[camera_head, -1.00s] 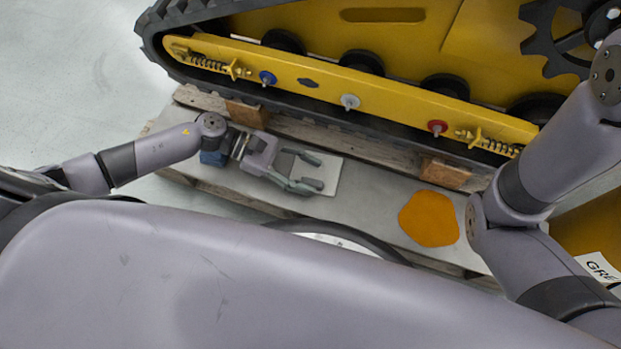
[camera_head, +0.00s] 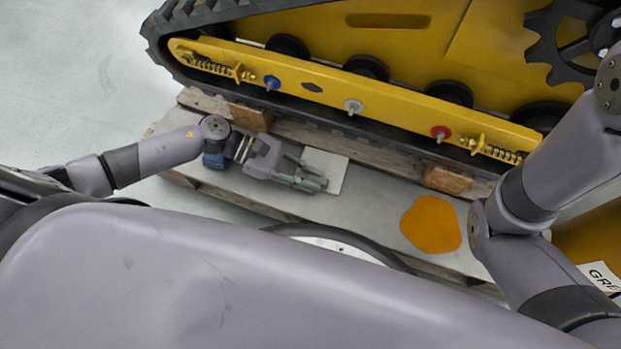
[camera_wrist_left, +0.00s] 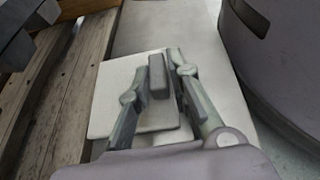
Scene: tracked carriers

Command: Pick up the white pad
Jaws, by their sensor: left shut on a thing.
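The white pad (camera_head: 333,168) is a flat, pale square lying on the grey-topped pallet below the yellow track frame. In the left wrist view the pad (camera_wrist_left: 108,82) spreads under and to the left of the fingers (camera_wrist_left: 171,76).
An orange patch (camera_head: 431,224) lies on the pallet (camera_head: 375,198) right of the pad. The black track (camera_head: 330,119) and wooden blocks (camera_head: 446,179) line its far side. A yellow object with a label (camera_head: 601,276) stands at the right. Clear pallet surface lies between pad and patch.

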